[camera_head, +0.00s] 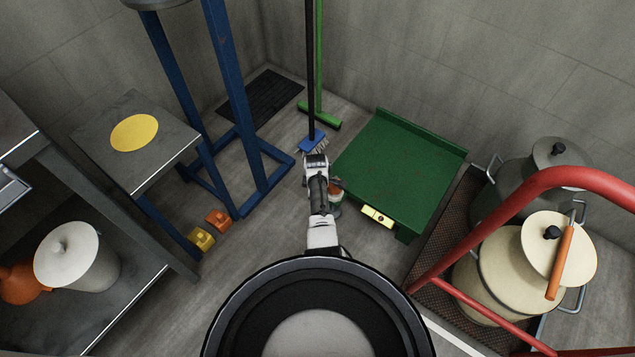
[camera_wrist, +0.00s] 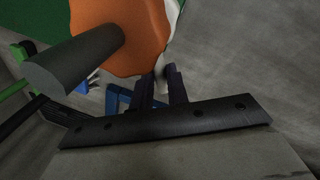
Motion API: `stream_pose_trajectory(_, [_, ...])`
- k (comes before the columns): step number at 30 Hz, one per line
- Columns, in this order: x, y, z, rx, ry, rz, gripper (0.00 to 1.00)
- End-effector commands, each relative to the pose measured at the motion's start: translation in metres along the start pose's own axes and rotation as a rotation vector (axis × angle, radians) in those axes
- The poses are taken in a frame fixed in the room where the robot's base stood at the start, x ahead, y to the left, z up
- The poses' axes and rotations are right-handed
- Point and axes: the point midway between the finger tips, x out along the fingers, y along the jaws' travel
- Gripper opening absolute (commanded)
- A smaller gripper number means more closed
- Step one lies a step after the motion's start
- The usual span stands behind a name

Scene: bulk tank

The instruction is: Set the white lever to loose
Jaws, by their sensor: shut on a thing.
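A white piece, which I take to be the white lever (camera_wrist: 174,48), shows in the wrist view right beside a rounded orange body (camera_wrist: 145,40). My gripper (camera_wrist: 163,72) has its two dark fingers close together at the lower end of this white piece and is shut on it. A thick dark grey cylinder (camera_wrist: 72,60) sticks out in front of the orange body. In the head view, a small orange, white and grey-green thing (camera_head: 336,192) shows beside my arm, left of the green platform. My arm hides part of it and my fingertips. The lever's setting cannot be read.
The green platform (camera_head: 395,165) stands right of my arm, with a yellow label on its front. A blue stand (camera_head: 240,110) is at left, brooms (camera_head: 318,108) behind. Pots (camera_head: 490,270) and a red rail (camera_head: 500,215) are at right.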

Motion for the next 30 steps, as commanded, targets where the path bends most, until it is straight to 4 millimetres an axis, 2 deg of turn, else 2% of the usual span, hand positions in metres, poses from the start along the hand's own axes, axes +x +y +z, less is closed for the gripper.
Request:
stream_pose_trajectory(18, [-0.007,-0.032,0.013,-0.552,0.111,-0.011,0.0])
stream_pose_trajectory(30, [-0.009,-0.041,0.022,-0.765,0.152,-0.014,0.0])
